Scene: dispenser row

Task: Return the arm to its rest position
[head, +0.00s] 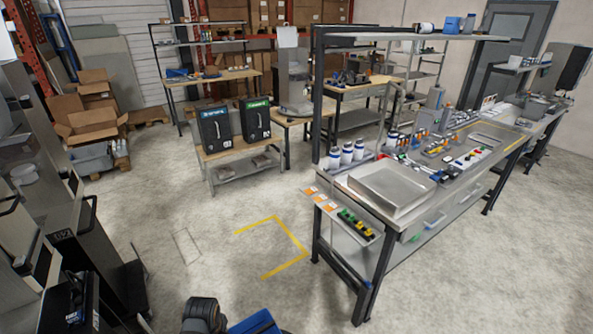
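Neither of my grippers shows in the head view, so I cannot see whether they are open or shut, or whether they hold anything. A dark rounded part, which looks like a piece of one of my arms, shows at the bottom edge, left of centre. The rest of the arms is out of frame.
A metal workbench (414,222) with a grey tray (392,205) and several bottles stands at right. Two black cases (215,127) (256,118) stand on a low table. Dark machines (75,240) line the left. The concrete floor (200,215) between, with yellow tape (290,232), is clear.

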